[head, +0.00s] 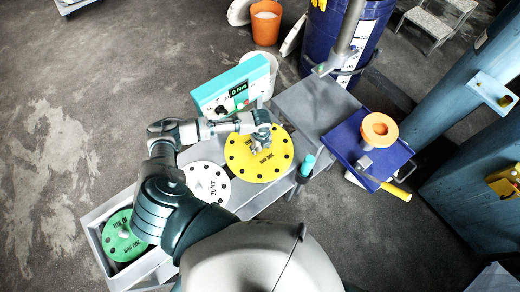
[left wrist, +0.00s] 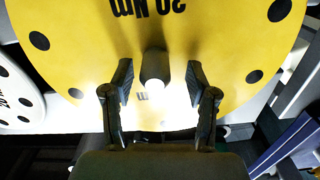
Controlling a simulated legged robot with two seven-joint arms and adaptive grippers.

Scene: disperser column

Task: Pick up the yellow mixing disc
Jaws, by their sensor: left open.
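The yellow mixing disc (head: 243,164), with dark holes around its rim and black lettering, lies flat on the grey bench between the white disc and the far end. In the left wrist view the yellow disc (left wrist: 215,40) fills most of the picture. My left gripper (head: 262,143) is over the disc, pointing down at it. In the left wrist view my left gripper (left wrist: 159,78) is open, with one finger on each side of a short central stub (left wrist: 154,66) on the disc. I cannot tell whether the fingers touch it. My right gripper is out of view.
A white disc (head: 207,178) and a green disc (head: 121,240) lie nearer on the bench. A teal control box (head: 232,92) stands behind. A blue drum (head: 318,38) stands at the back.

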